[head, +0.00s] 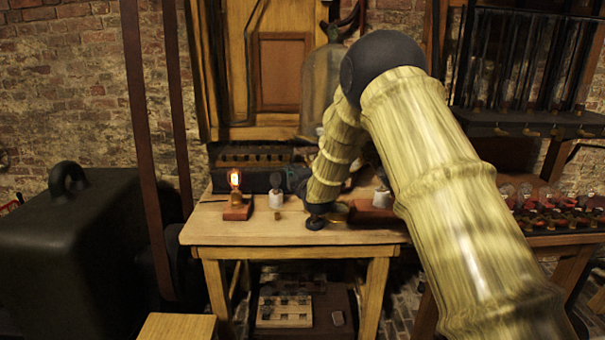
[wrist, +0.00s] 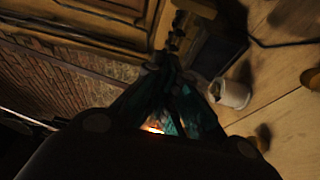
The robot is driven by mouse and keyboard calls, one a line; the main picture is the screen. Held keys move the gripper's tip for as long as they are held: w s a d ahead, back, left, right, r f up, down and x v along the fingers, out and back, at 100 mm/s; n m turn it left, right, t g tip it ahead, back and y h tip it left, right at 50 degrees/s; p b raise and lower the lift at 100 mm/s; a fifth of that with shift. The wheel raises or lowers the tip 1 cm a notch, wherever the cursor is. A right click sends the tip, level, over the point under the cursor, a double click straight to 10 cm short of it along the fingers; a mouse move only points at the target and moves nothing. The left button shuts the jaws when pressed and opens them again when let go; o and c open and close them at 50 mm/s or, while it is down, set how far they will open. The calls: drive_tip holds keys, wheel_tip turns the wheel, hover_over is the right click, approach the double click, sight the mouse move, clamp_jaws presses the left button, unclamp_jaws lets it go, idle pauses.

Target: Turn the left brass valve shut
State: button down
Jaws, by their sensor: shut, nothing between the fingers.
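I cannot make out the left brass valve for sure in either view. My gripper (wrist: 170,62) shows in the wrist view as dark teal fingers, shut and empty. Its tips point toward a row of small dark knobs (wrist: 177,33) below wooden panelling. In the head view my gripper is mostly hidden behind my arm, above the back of the table.
On the table (head: 225,236) stand a lit bulb on a red block (head: 237,211) and a white jar with a dark top (head: 276,199). A large glass vessel (head: 320,85) stands behind. A black case (head: 75,245) is at left. The table's front left is clear.

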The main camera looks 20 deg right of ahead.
sight(308, 164)
drive_tip(key=shift+w+d+p, duration=0.6)
drive_tip(key=shift+w+d, duration=1.1)
drive_tip(key=shift+d, duration=0.2)
